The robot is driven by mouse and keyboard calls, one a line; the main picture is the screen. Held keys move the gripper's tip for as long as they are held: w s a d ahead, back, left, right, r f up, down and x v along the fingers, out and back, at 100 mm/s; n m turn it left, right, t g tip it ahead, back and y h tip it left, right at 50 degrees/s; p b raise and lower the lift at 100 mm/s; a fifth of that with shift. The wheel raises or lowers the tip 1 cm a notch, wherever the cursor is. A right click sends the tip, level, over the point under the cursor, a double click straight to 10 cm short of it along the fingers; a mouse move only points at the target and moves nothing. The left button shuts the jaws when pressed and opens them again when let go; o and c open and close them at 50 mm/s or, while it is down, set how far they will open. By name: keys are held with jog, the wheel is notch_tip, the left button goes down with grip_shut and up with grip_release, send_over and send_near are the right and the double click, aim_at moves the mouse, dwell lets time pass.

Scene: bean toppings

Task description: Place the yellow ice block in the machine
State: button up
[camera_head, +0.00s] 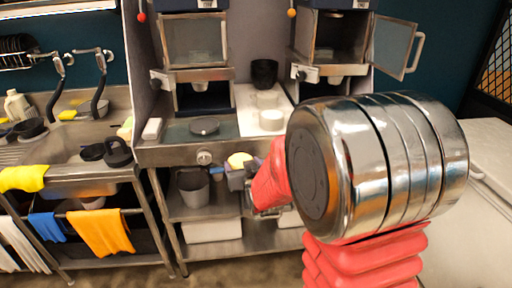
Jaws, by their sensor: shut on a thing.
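The fingers are small and partly hidden by my red and chrome arm. Two machines stand above the counter. The left machine (195,18) has its glass door closed. The right machine (308,30) has its door (391,46) swung open to the right, and its compartment shows dark inside.
A black cup (264,73) and white cups (271,119) stand between the machines. A dark plate (204,126) lies under the left machine. A sink (75,150) with faucets and cloths is at left. A grey bucket (194,190) stands on the lower shelf. My arm hides the counter's right part.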

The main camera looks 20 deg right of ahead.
jog(key=a+f, duration=0.1)
jog(key=a, duration=0.2)
jog(key=a+f+n+y, duration=0.1)
jog(key=a, duration=0.2)
jog(key=a+f+y, duration=0.1)
jog(key=a, duration=0.2)
jog(key=shift+s+a+f+n, duration=0.15)
jog(key=shift+a+f+n, duration=0.2)
jog(key=shift+a+n, duration=0.05)
jog(key=shift+a, duration=0.2)
jog(key=shift+a, duration=0.1)
